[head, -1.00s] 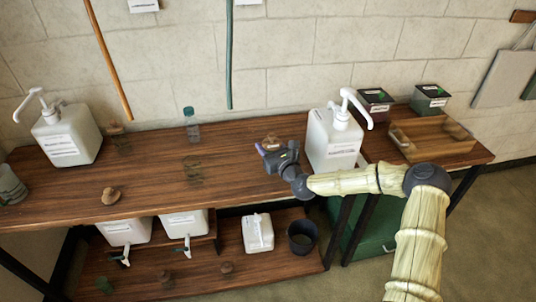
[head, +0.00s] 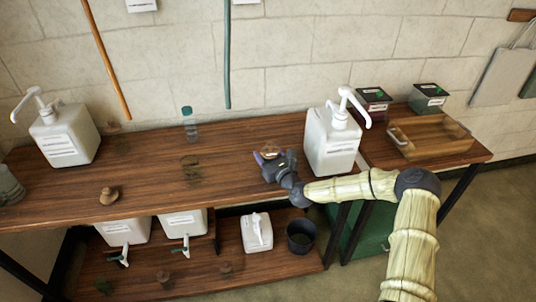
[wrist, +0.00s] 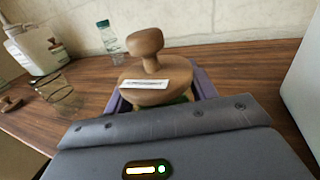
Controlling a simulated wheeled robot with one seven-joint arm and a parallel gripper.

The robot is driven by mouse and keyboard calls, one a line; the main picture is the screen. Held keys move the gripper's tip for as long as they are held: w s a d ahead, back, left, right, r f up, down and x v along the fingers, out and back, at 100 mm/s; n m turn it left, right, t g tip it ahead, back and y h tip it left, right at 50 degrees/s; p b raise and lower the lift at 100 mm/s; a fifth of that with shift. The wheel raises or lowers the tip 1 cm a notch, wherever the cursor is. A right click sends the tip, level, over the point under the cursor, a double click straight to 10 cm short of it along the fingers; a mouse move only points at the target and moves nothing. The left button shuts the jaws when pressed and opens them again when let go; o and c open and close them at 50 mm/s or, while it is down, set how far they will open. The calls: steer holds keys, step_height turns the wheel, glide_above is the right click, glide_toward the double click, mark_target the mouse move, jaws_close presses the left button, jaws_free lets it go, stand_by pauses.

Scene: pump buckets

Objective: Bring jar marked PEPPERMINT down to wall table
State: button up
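A jar with a brown wooden knobbed stopper (wrist: 150,70) stands on the long wooden bench; it also shows as a small brown top in the head view (head: 270,151). Its white label (wrist: 143,84) is too small to read. The body is mostly hidden below the stopper, with a bit of green showing. My gripper (head: 272,160) is low over the bench at this jar. In the wrist view its purple fingers (wrist: 160,92) lie on either side of the jar, spread apart. Contact with the jar is not visible. A lower side table (head: 455,158) stands at the right by the wall.
A white pump jug (head: 330,145) stands close right of my gripper. The side table holds a wooden tray (head: 435,150) and two dark boxes.

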steer(key=shift+o, duration=1.1)
steer(key=shift+r, duration=0.15)
steer(key=shift+s+d, duration=0.4)
steer(key=v, duration=1.1)
steer(key=shift+b, duration=0.35)
steer(key=shift+a, duration=0.15)
